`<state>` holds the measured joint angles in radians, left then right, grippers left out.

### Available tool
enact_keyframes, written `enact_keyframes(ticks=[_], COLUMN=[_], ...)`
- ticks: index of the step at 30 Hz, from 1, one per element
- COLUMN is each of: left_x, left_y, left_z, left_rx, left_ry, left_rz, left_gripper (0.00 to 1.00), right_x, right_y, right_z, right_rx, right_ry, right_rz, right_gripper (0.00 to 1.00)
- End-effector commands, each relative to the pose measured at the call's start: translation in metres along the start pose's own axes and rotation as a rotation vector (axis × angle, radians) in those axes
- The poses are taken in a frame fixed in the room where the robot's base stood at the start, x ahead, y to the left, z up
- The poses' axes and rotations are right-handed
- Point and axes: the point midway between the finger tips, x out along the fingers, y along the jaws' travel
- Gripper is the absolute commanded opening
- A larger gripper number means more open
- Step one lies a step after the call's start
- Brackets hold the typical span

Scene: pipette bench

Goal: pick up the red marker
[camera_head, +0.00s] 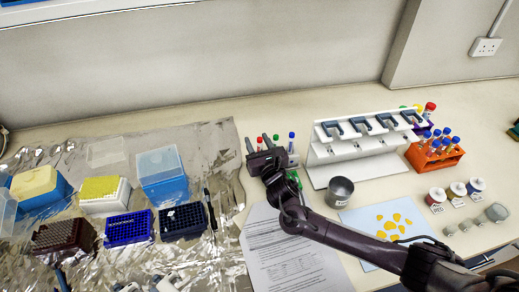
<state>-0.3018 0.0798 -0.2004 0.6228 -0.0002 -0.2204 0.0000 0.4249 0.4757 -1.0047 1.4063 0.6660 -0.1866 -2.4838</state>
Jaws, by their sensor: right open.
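A small red-topped upright thing (259,140), likely the red marker, shows just behind my right gripper (258,146). Most of it is hidden by the gripper. My right gripper is open, its arm reaching in from the lower right, with its fingers close to the red top. I cannot tell whether the red-topped thing stands between the fingers or behind them. A green-topped one (276,138) and a blue-topped one (291,137) stand to its right. My left gripper is not in view.
A white pipette stand (324,158) and a metal cup (340,191) are to the right. An orange tube rack (420,158) stands further right. Foil (225,160) with tip boxes covers the left. Printed paper (265,240) lies in front, partly under my arm.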

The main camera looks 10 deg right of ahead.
Motion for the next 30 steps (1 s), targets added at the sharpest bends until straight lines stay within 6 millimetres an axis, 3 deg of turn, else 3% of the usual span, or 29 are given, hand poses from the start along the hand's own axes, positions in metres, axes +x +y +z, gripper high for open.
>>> enact_keyframes(ticks=[8,18,30], left_x=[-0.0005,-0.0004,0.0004], left_y=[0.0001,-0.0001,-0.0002], left_z=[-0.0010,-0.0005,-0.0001], left_rx=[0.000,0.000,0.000], left_ry=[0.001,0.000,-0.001], left_rz=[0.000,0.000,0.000], left_gripper=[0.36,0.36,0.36], right_x=[0.0043,0.0040,0.0043], right_y=[0.0001,0.0000,-0.0001], right_z=[-0.0006,-0.0006,0.0047], right_rx=[0.000,0.000,0.001], right_ry=[0.001,0.001,-0.001], right_rz=[0.001,0.001,0.000], right_gripper=[0.40,0.00,0.00])
